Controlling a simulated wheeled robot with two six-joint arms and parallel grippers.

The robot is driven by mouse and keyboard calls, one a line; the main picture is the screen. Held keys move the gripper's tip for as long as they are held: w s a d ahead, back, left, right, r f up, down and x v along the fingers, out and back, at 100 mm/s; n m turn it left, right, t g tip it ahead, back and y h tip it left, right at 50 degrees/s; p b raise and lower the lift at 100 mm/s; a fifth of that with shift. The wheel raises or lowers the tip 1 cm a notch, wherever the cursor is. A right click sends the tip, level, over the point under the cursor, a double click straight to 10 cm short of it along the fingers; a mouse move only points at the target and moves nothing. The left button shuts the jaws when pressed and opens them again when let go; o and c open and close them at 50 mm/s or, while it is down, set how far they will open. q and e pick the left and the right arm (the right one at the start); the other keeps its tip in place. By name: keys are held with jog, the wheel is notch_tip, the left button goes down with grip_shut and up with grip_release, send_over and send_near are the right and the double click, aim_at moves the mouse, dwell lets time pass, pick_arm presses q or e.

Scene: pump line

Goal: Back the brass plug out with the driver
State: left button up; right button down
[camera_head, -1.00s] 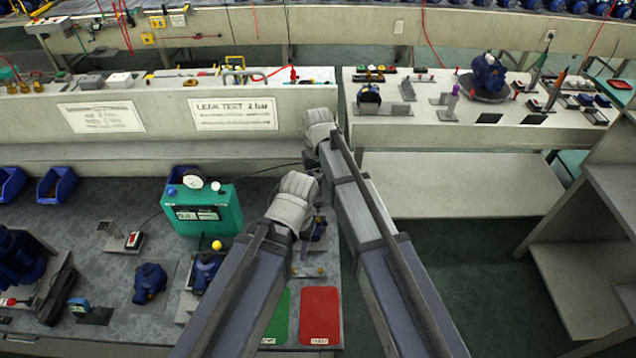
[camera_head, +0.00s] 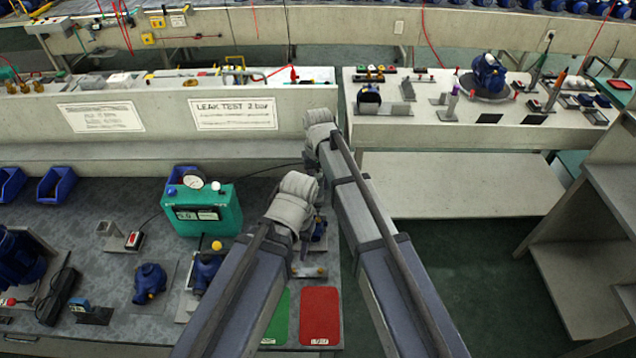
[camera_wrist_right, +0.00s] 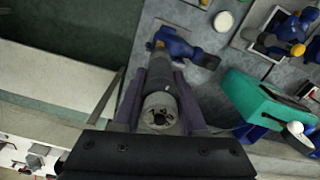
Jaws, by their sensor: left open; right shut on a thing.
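In the right wrist view my right gripper (camera_wrist_right: 160,112) is shut on a grey cylindrical tool, the driver (camera_wrist_right: 161,106), whose round end faces the camera. The driver's far end points to a blue pump body (camera_wrist_right: 178,44) on the bench. A small brass-coloured spot (camera_wrist_right: 158,44) shows on the pump's left side; I cannot tell whether the driver touches it. In the head view the pump (camera_head: 319,230) is partly hidden behind my left wrist. My left gripper (camera_head: 305,240) is open, its fingers mostly hidden by its own arm.
A teal tester box (camera_head: 203,212) stands left of my left wrist. Other blue pump bodies (camera_head: 150,281) sit further left. A red mat (camera_head: 320,315) and a green mat (camera_head: 278,318) lie at the near edge. Open floor (camera_head: 480,265) lies to the right.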

aim_at(318, 172)
jog(key=shift+s, duration=0.35)
dwell(0.6)
jog(key=shift+r, duration=0.1)
dwell(0.4)
notch_tip(318, 172, up, 7)
jog(key=p, duration=0.7)
jog(key=shift+w+f, duration=0.1)
jog(key=shift+f, duration=0.1)
